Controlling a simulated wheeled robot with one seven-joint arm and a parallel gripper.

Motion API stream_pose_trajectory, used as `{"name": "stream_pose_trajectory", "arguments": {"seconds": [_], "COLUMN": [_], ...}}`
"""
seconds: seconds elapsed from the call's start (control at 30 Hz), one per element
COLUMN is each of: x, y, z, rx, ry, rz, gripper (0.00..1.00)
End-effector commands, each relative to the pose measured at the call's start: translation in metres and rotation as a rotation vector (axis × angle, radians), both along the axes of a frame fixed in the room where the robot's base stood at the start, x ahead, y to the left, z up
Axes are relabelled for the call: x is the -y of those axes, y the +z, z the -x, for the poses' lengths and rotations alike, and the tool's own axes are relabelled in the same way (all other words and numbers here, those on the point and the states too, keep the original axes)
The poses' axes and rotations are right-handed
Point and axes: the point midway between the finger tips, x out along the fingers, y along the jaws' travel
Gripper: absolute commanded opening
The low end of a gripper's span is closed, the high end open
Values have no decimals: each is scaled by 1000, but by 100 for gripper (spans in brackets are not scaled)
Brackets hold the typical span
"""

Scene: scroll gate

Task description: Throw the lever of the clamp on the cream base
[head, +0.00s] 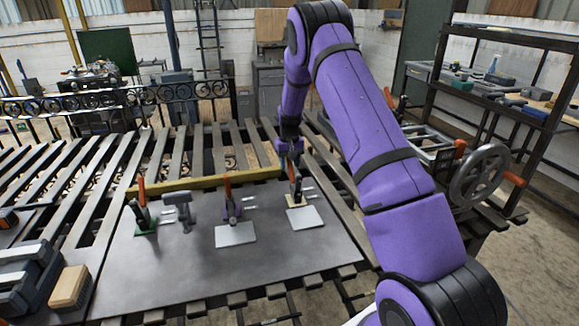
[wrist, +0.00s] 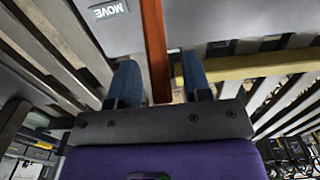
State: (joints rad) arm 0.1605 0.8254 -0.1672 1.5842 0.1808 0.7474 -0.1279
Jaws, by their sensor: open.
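The clamp (head: 296,188) on the cream base (head: 293,205) stands at the right of the grey metal sheet in the head view. Its orange lever (wrist: 153,35) fills the gap between my fingers in the wrist view. My gripper (head: 289,152) is just above this clamp, pointing down. In the wrist view my gripper (wrist: 160,80) is open, with one blue finger on each side of the lever. I see a small gap beside the right finger; contact on the left side is unclear. My gripper partly hides the lever in the head view.
A yellow bar (head: 205,184) runs behind. The front sheet (head: 190,268) is clear.

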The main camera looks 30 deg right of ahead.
Motion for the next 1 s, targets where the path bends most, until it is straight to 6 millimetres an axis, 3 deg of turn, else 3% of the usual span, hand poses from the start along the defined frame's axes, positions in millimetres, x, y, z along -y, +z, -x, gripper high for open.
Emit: {"name": "stream_pose_trajectory", "arguments": {"seconds": [0.2, 0.47, 0.67, 0.7, 1.0], "x": [0, 0, 0, 0, 0], "y": [-14, -15, -14, -14, -12], "z": [0, 0, 0, 0, 1], "rx": [-1, 0, 0, 0, 17], "ry": [0, 0, 0, 0, 0], "rz": [0, 0, 0, 0, 5], "gripper": [45, 45, 3, 0, 0]}}
